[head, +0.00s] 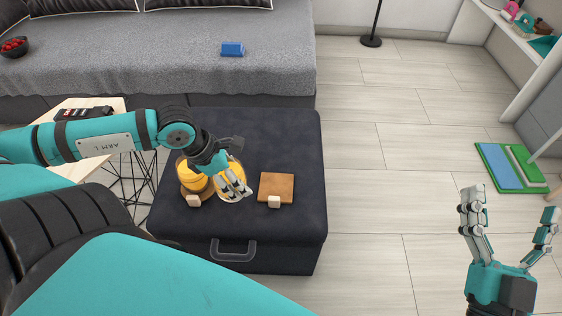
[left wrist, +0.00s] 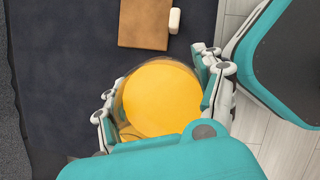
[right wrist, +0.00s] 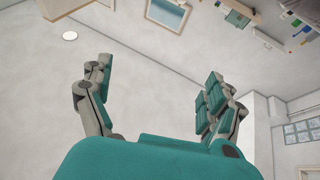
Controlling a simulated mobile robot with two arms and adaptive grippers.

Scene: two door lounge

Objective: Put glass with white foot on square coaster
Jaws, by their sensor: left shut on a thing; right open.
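My left gripper (head: 234,186) is shut on a glass of orange drink (left wrist: 160,98) over the dark ottoman. Its foot is hidden, so I cannot tell its colour or whether it touches the ottoman. A second glass with orange drink (head: 193,181) stands just left of it on a brown coaster (head: 184,195), partly behind my arm. The brown square coaster (head: 277,184) lies to the right of the held glass, with its top bare. It also shows at the top of the left wrist view (left wrist: 143,25). My right gripper (head: 508,218) is open and empty, far right above the floor.
Small pale blocks sit at the front edges of the brown coaster (head: 193,201) and the square coaster (head: 274,202). The ottoman (head: 295,140) is clear behind and right of the square coaster. A grey sofa (head: 130,50) stands behind, a side table (head: 95,103) left.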

